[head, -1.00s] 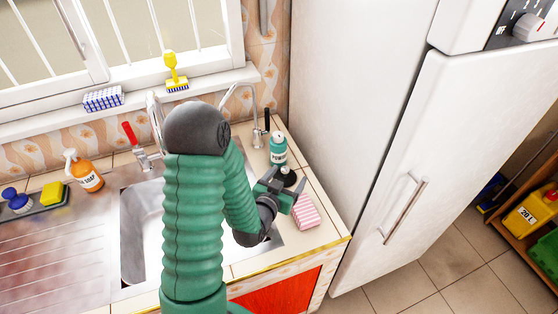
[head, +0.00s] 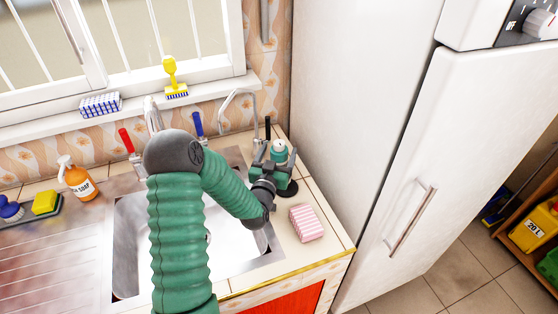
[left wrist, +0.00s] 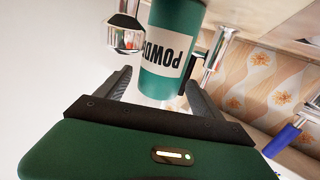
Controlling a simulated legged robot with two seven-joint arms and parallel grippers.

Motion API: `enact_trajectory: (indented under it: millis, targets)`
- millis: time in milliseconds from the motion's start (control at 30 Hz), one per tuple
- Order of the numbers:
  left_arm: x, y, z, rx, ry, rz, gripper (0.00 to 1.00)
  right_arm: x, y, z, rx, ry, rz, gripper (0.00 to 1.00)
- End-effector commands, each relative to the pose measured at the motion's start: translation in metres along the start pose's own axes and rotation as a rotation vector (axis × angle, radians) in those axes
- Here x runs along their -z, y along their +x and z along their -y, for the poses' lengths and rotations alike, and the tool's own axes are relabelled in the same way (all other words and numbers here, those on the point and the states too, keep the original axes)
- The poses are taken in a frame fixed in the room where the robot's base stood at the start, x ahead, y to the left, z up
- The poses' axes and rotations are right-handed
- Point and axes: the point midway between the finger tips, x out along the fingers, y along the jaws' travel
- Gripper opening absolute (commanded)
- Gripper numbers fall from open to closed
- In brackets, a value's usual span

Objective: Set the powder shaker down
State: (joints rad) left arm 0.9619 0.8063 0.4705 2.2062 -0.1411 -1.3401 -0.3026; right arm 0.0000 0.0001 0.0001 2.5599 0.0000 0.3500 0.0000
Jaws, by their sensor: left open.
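The powder shaker (head: 279,149) is a green bottle with a pale cap, upright at the back right corner of the counter by the sink. In the left wrist view the shaker (left wrist: 172,40) appears upside down, with its "POWD" label readable. My left gripper (head: 276,160) is open, with its fingers on either side of the shaker. In the left wrist view the fingers of my left gripper (left wrist: 157,82) flank its cap end. Whether they touch it, I cannot tell. The shaker's lower part is hidden by the gripper in the head view. My right gripper is out of view.
A curved tap (head: 237,97) stands left of the shaker. The white fridge (head: 350,90) bounds the right side. The sink (head: 228,240) lies under my arm.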

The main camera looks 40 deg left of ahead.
Motion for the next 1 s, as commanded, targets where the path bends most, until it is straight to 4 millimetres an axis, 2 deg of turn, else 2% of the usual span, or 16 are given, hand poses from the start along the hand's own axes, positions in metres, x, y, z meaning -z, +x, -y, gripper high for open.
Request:
enact_trajectory:
  millis: [100, 267, 800, 833, 1000]
  targets:
    - [-0.0001, 0.0084, 0.0001, 0.000, 0.000, 0.000, 0.77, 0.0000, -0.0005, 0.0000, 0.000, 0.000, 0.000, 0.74]
    - [-0.0001, 0.0080, -0.0006, 0.000, 0.002, 0.000, 0.77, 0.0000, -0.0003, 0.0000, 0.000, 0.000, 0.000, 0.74]
    - [-0.0009, 0.0081, 0.0003, 0.000, 0.001, 0.002, 0.08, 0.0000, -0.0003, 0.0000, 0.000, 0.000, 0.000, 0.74]
    - [-0.0009, 0.0081, 0.0003, 0.000, 0.001, 0.002, 0.05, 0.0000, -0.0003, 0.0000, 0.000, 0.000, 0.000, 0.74]
    - [-0.0007, 0.0081, 0.0004, 0.000, 0.001, 0.001, 0.05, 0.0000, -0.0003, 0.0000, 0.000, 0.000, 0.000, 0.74]
